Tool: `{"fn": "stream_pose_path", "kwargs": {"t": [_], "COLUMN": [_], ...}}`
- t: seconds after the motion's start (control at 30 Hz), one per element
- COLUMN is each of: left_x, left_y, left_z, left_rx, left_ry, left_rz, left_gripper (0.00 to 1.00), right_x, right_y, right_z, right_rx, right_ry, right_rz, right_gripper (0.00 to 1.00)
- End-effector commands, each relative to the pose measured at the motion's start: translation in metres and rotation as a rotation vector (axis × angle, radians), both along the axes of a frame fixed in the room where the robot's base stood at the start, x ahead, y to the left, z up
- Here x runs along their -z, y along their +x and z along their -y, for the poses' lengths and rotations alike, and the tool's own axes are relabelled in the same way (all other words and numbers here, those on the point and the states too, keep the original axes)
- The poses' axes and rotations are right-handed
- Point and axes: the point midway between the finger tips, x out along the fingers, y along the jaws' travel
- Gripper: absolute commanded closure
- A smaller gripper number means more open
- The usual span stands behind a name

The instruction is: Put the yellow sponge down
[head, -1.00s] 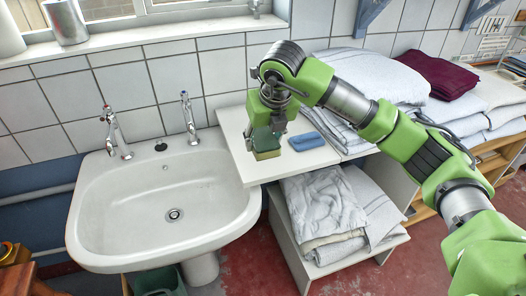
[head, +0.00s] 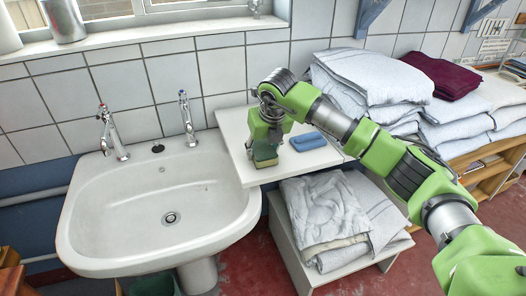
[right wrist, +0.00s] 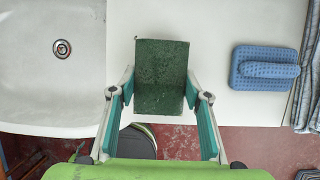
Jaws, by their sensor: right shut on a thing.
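My right gripper (right wrist: 160,92) is shut on the sponge, with one finger on each side of it. In the right wrist view the sponge (right wrist: 160,76) shows its dark green face. In the head view a thin yellowish part of the sponge (head: 265,162) shows below the green gripper (head: 266,151). The sponge is over the front left part of the white countertop (head: 232,123), beside the sink. I cannot tell whether its underside touches the top. My left gripper is not in view.
A white sink (head: 110,235) with two taps lies left of the countertop. A blue brush-like item (head: 307,141) lies on the top to the right of the sponge. Folded towels (head: 372,75) are stacked further right, and more linen (head: 325,208) lies below. Bare countertop surrounds the sponge.

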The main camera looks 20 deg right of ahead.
Motion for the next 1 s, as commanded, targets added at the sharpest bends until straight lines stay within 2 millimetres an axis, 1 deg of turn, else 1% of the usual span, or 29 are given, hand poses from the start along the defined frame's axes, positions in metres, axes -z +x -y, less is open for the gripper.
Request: {"fn": "stream_pose_path", "kwargs": {"t": [0.2,0.37,0.4,0.43,0.73,0.83,0.93,1.0], "left_x": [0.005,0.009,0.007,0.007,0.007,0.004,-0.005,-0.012], "left_y": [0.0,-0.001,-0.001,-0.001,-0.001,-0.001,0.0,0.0], "left_z": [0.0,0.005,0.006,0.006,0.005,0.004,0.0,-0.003], "left_rx": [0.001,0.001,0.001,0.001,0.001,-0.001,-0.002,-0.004], "left_ry": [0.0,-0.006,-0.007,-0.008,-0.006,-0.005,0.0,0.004], "left_rz": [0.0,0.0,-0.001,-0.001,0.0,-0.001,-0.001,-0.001], "left_gripper": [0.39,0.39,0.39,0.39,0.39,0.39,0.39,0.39], "right_x": [0.006,0.011,0.009,0.009,0.008,0.006,-0.002,-0.016], "right_y": [0.0,0.0,0.0,0.0,0.0,0.0,-0.001,-0.005], "right_z": [0.0,0.0,0.0,0.0,0.0,0.0,0.0,0.0], "right_rx": [0.0,0.0,0.0,0.0,0.0,0.0,0.0,-0.001], "right_ry": [0.0,0.0,0.0,0.0,0.0,0.0,0.0,0.0], "right_rz": [0.0,-0.001,0.0,0.0,-0.001,-0.001,-0.001,0.001], "right_gripper": [0.63,0.63,0.45,0.39,0.39,0.39,0.39,0.39]}}
